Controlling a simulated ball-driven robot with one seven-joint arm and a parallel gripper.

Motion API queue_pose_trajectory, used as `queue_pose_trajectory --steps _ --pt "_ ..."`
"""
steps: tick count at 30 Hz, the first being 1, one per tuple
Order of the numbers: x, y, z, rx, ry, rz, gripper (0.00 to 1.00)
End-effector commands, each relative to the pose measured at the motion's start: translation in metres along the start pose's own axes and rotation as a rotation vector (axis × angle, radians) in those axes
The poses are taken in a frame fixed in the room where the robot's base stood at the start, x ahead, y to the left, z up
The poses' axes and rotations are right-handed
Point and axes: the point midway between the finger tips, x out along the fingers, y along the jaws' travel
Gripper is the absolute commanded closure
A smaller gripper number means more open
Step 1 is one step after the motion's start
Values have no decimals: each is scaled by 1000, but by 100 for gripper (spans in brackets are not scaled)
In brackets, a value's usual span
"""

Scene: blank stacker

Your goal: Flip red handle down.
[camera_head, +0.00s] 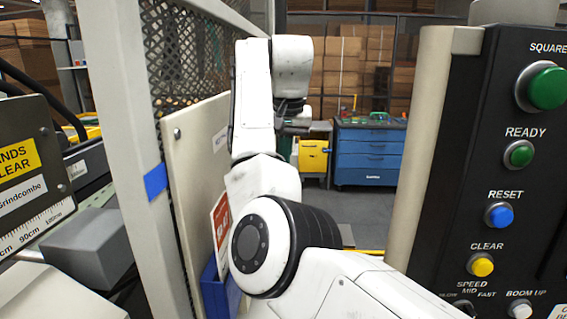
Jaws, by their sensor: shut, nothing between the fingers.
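No red handle can be made out in the head view. My white arm reaches up through the middle of the view and bends over at the top. My gripper (293,122) is the small dark end below the bent wrist, in front of the background shelves. It is shut and empty, with its fingers small and partly hidden. It appears apart from the panels on both sides.
A black control panel (478,235) with coloured buttons stands close on the right.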

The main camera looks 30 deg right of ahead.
Motion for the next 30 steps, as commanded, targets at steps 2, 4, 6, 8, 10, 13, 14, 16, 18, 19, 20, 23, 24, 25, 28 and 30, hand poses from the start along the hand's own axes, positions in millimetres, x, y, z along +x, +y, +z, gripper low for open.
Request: queue_pose_trajectory --steps 2,4,6,8,10,13,14,16,18,19,20,23,24,25,28,30 --pt "13 0 0 -1 -4 2 100" --pt "26 0 0 -1 -5 2 100" --pt "40 0 0 -1 -5 3 100" --pt "52 0 0 -1 -4 2 100" --pt "65 0 0 -1 -4 2 100" --pt "84 0 1 -2 -4 2 100" --pt "88 -1 2 -2 -3 2 100" --pt "98 -3 5 -2 -3 1 100" --pt "106 -4 8 -2 -3 1 100" --pt "109 -4 8 -1 -2 1 100" --pt "112 -4 9 -1 -1 1 100" --pt "118 -5 11 0 -1 1 100" --pt "120 -5 11 0 -1 1 100" --pt "121 -5 11 0 0 1 100" --pt "122 -5 11 0 1 1 100" --pt "122 -5 12 0 1 0 100"
